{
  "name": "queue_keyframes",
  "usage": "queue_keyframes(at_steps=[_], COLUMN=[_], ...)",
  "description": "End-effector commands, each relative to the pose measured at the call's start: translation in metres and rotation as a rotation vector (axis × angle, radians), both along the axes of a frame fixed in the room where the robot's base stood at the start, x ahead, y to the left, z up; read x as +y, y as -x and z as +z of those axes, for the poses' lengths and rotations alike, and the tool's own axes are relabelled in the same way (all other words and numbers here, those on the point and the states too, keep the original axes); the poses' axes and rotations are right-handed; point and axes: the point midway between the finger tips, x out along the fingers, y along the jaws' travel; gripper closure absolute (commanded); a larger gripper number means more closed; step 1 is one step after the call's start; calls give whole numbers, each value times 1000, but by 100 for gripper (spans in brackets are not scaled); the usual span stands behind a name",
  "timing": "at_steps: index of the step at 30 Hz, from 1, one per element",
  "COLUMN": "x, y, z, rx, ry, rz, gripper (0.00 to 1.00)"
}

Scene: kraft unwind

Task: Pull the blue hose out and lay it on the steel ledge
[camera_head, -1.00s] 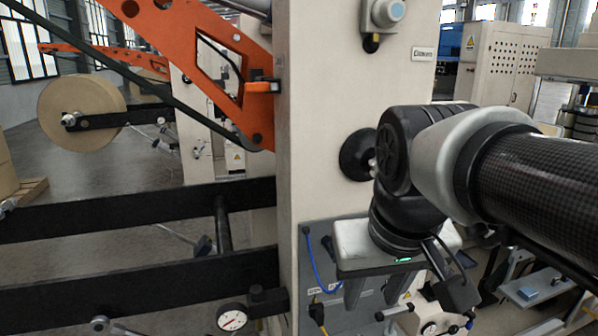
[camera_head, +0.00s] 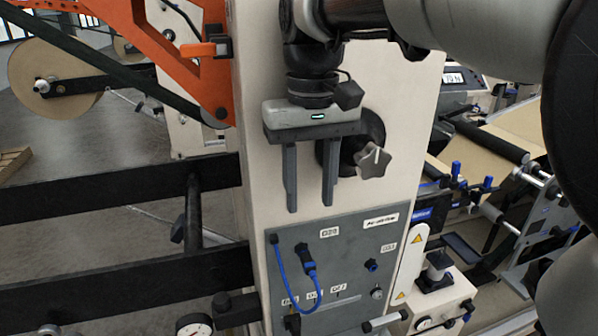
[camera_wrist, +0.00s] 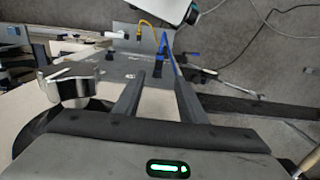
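The blue hose (camera_head: 283,276) hangs in a loop on the front of a grey panel (camera_head: 345,240). One end meets the panel at its upper left; the other joins a dark plug (camera_head: 309,260) at a port to the right. My gripper (camera_head: 310,206) is above the panel, pointing down. Its two fingers are apart with nothing between them, and their tips are above the hose and plug. In the wrist view the hose (camera_wrist: 163,42) shows beyond the fingertips, partly hidden by the right finger. I cannot clearly make out the steel ledge.
An orange arm (camera_head: 190,78) is at upper left. Dark rails (camera_head: 110,187) run left of the cream post. A gauge (camera_head: 195,326) is at lower left.

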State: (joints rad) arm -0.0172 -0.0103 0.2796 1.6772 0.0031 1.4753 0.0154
Motion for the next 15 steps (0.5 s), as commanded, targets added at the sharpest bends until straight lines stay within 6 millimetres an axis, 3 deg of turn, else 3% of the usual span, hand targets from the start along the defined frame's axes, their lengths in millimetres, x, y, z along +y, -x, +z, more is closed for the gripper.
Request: queue_keyframes(at_steps=[15], x=[-1], y=[1], z=[-105], rx=[3], ry=[1], rz=[-1], gripper=[62])
